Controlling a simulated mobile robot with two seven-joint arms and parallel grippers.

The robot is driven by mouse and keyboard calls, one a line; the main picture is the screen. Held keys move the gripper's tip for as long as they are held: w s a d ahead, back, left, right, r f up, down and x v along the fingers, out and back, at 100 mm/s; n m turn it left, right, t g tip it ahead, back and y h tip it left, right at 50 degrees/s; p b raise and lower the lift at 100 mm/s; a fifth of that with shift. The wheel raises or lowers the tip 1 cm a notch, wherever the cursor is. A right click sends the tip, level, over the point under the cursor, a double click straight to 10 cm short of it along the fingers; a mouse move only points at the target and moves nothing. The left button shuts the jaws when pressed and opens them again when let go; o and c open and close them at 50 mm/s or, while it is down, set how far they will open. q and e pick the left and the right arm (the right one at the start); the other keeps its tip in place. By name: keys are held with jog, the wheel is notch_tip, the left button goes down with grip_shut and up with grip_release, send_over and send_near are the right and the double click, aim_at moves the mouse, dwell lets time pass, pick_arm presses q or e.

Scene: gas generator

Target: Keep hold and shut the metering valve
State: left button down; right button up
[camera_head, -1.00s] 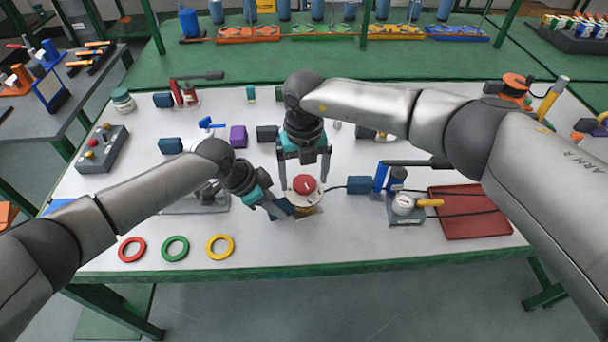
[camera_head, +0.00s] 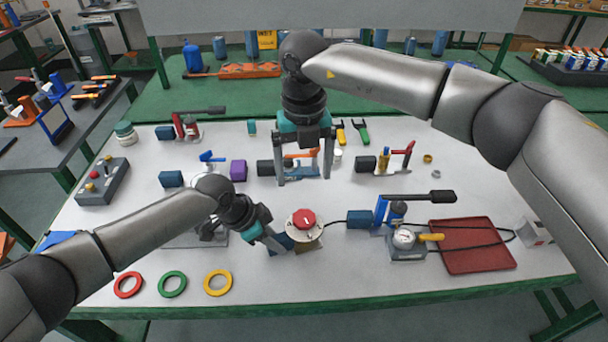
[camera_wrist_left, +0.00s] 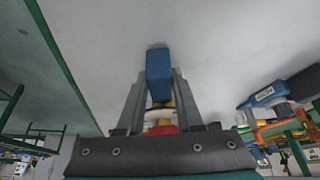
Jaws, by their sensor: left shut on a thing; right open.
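The metering valve, as I take it, is the round white dial with a red knob (camera_head: 304,219) near the table's front middle. A blue block (camera_head: 281,242) sits at its lower left. My left gripper (camera_head: 276,241) is shut on this block; in the left wrist view the blue block (camera_wrist_left: 158,75) stands between the fingers, with bits of red and yellow behind it. A small white mark shows on the knob; its exact setting is too small to tell. My right gripper (camera_head: 305,180) is open and empty, behind and above the knob, apart from it.
Red, green and yellow rings (camera_head: 218,283) lie at front left. Several fixtures stand behind. The table front right of the valve is clear.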

pick_arm(q)
jog(key=shift+c, duration=2.4)
grip_release()
